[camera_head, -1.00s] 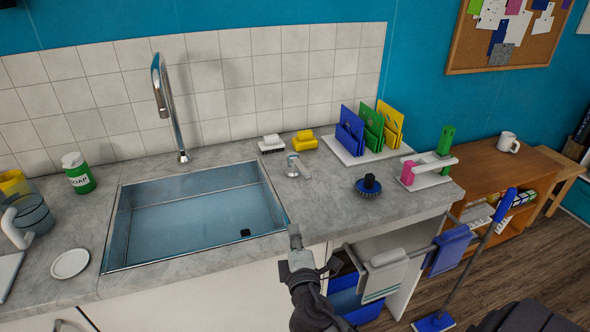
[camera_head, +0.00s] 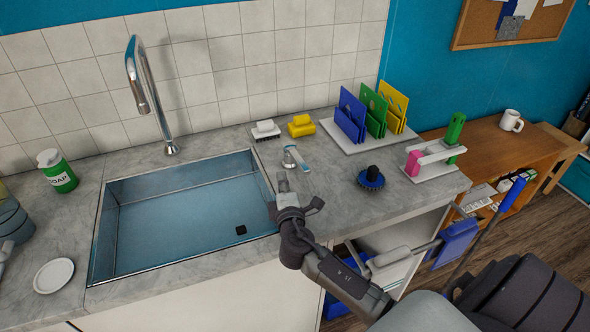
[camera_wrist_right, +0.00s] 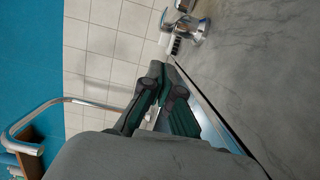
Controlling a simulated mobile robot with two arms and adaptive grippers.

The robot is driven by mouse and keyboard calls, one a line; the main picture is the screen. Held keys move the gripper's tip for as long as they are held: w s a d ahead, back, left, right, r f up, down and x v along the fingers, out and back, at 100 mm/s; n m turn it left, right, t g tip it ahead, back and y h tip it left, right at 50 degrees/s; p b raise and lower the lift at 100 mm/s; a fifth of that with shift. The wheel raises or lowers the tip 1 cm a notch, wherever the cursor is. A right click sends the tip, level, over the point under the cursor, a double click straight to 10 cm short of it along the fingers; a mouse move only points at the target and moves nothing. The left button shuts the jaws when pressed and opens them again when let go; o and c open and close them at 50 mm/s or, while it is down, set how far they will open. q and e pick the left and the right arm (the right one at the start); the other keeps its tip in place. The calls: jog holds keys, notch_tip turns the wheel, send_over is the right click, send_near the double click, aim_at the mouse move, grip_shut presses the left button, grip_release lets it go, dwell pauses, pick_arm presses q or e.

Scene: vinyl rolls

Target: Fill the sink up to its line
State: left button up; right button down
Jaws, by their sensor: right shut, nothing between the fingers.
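The sink (camera_head: 122,240) is a steel basin set in the grey counter, with a bluish inside and a small dark square (camera_head: 241,230) on its floor. I cannot make out a fill line or a water level. The tall chrome faucet (camera_head: 135,75) stands behind it, with no stream visible from its spout. A small chrome tap lever (camera_head: 291,157) stands on the counter right of the sink; it also shows in the wrist view (camera_wrist_right: 190,29). My right gripper (camera_head: 283,182) is shut and empty over the sink's right edge, just in front of the lever and seemingly apart from it.
A white brush (camera_head: 265,130) and a yellow sponge (camera_head: 301,126) lie behind the lever. A blue round brush (camera_head: 371,179), a rack of coloured boards (camera_head: 350,115) and a white stand (camera_head: 432,169) are to the right. A soap jar (camera_head: 58,172) and white dish (camera_head: 54,275) are left.

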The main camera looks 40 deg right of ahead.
aim_at(301, 169)
jog(key=d, duration=0.1)
jog(key=d+p, duration=0.1)
jog(key=d, duration=0.1)
jog(key=shift+w+d, duration=0.25)
jog(key=shift+w, duration=0.15)
jog(key=shift+s+d+r, duration=0.1)
jog(key=shift+s+d, duration=0.1)
jog(key=shift+d, duration=0.2)
jog(key=shift+w, duration=0.1)
jog(key=shift+s+d+f, duration=0.15)
jog(key=shift+d, duration=0.2)
jog(key=shift+s+d+f, duration=0.1)
jog(key=shift+d, duration=0.25)
pick_arm(q)
jog(key=shift+w+d+r, duration=0.1)
jog(key=shift+w+r, duration=0.15)
jog(key=shift+w, duration=0.2)
jog(key=shift+w+d+r, duration=0.1)
jog(key=shift+w+r, duration=0.1)
jog(key=shift+w, duration=0.25)
pick_arm(e)
jog(key=shift+d+r, duration=0.15)
jog(key=shift+d, duration=0.1)
jog(key=shift+a, duration=0.1)
